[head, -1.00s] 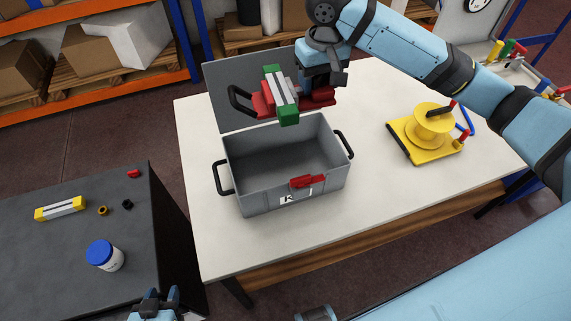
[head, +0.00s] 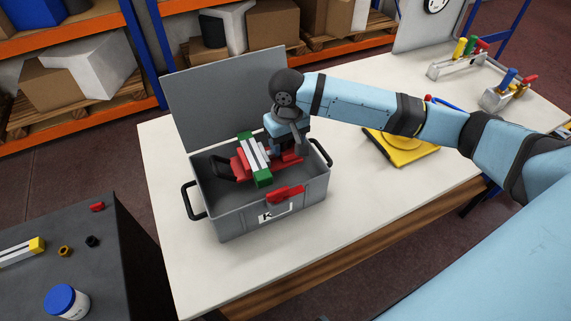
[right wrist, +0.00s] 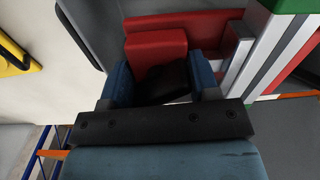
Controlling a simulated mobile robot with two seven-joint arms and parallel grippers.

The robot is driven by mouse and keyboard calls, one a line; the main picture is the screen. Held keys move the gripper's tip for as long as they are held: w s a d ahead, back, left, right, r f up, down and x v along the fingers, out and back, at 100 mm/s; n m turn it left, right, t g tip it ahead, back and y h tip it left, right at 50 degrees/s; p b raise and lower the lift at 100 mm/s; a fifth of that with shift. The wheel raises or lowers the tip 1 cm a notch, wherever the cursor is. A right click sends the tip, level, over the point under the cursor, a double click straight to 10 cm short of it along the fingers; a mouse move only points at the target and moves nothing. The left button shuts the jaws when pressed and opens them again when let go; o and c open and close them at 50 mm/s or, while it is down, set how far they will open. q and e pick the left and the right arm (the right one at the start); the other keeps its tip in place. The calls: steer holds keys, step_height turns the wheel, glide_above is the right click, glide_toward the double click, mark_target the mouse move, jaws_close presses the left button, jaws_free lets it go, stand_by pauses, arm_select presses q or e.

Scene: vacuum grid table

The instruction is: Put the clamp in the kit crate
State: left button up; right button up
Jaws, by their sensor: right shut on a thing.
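The clamp (head: 256,158) has red parts, a pale double bar with green ends and a black handle. My right gripper (head: 287,150) is shut on it. In the right wrist view the blue fingers of my right gripper (right wrist: 162,88) close on a red block of the clamp (right wrist: 156,48). The kit crate (head: 285,217) is grey, with its lid (head: 225,95) open at the back. The clamp is at the crate's opening, partly below the rim. Whether it touches the floor cannot be told. My left gripper is out of view.
The crate stands on a white table (head: 345,235). A yellow reel base (head: 400,150) is to its right, partly behind my arm. A dark table (head: 90,270) at left holds a blue-lidded jar (head: 66,303) and small parts. Two tool stands are far right.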

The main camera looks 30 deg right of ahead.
step_height(320, 180, down, 8)
steer(key=shift+r, duration=0.1)
stand_by(0.4)
steer(key=shift+f, duration=0.3)
steer(key=shift+f+p, duration=0.35)
steer(key=o, duration=1.2)
